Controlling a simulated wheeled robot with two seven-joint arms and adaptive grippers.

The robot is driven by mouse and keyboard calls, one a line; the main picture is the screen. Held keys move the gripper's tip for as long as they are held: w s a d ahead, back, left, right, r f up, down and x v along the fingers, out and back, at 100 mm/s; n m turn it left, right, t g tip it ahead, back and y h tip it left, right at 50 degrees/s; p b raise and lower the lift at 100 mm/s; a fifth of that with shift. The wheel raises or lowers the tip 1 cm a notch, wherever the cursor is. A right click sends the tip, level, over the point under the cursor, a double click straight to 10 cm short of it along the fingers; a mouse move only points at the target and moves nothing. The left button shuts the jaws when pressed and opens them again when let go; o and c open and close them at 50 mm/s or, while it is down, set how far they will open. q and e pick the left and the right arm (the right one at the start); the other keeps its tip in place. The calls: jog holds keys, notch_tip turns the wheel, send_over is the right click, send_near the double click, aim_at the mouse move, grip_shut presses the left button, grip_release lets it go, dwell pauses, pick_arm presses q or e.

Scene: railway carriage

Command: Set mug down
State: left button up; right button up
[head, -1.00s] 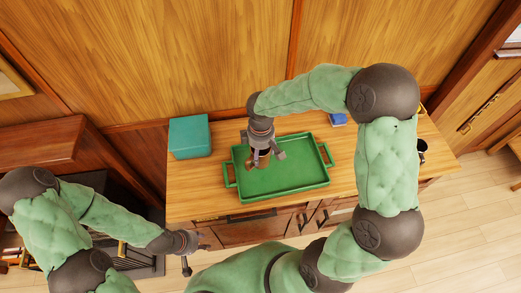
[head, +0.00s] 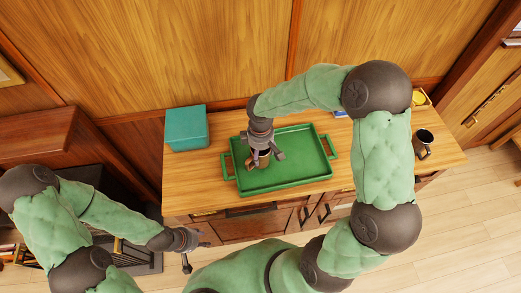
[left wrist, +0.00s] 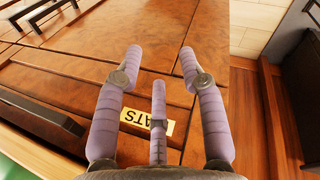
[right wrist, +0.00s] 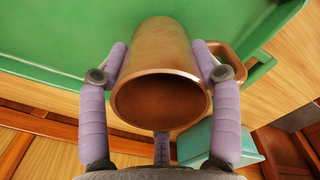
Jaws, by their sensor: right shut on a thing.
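A brown mug (right wrist: 160,65) is between the fingers of my right gripper (right wrist: 160,75), which is shut on it. In the right wrist view its open rim faces the camera and the green tray (right wrist: 60,30) lies behind it. In the head view my right gripper (head: 263,153) is over the left part of the green tray (head: 295,165), and the mug (head: 262,160) is mostly hidden under it. I cannot tell whether the mug touches the tray. My left gripper (left wrist: 160,65) is open and empty, away from the tray, in front of the cabinet.
A teal box (head: 187,128) stands left of the tray on the wooden counter (head: 200,185). A dark cup (head: 423,140) stands at the counter's right end, near a yellow item (head: 420,98). A blue item (head: 340,114) is partly hidden behind my right arm. The tray's right side is bare.

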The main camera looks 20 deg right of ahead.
jog(key=shift+f, duration=0.5)
dwell(0.4)
jog(key=o, duration=1.5)
jog(key=shift+c, duration=0.2)
jog(key=shift+r, duration=0.1)
notch_tip(320, 180, up, 12)
grip_shut()
dwell(0.5)
